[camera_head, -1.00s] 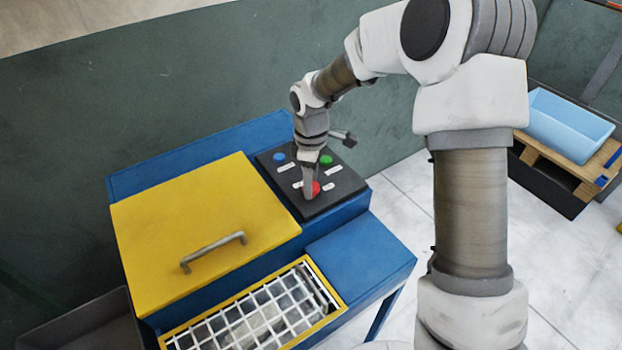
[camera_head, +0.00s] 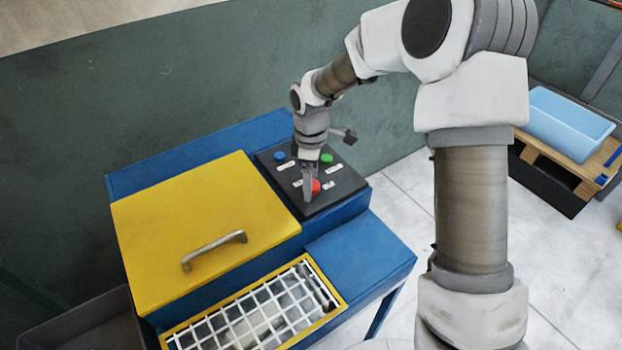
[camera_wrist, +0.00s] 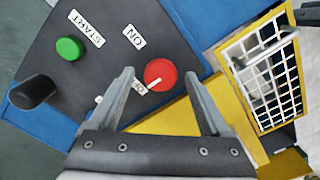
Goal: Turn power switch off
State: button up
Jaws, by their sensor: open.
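The power switch is a round red knob (camera_wrist: 160,73) with a white pointer line, on the dark control panel (camera_head: 340,190). It also shows in the head view (camera_head: 316,187), partly behind a finger. The ON label (camera_wrist: 133,37) is above the knob. My gripper (camera_wrist: 160,74) is open, with one finger on each side of the knob in the picture. I cannot tell whether the fingers touch it. It also shows in the head view (camera_head: 308,196), pointing down at the panel.
A green START button (camera_wrist: 68,48) and a blue button (camera_head: 280,155) share the panel. A yellow lid (camera_head: 190,225) with a grey handle is left, and a white grid guard (camera_head: 260,315) is in front. A light blue bin (camera_head: 565,125) stands far right.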

notch_tip(320, 180, up, 18)
jog(key=shift+f+p, duration=0.25)
jog(key=shift+p, duration=0.05)
dwell(0.4)
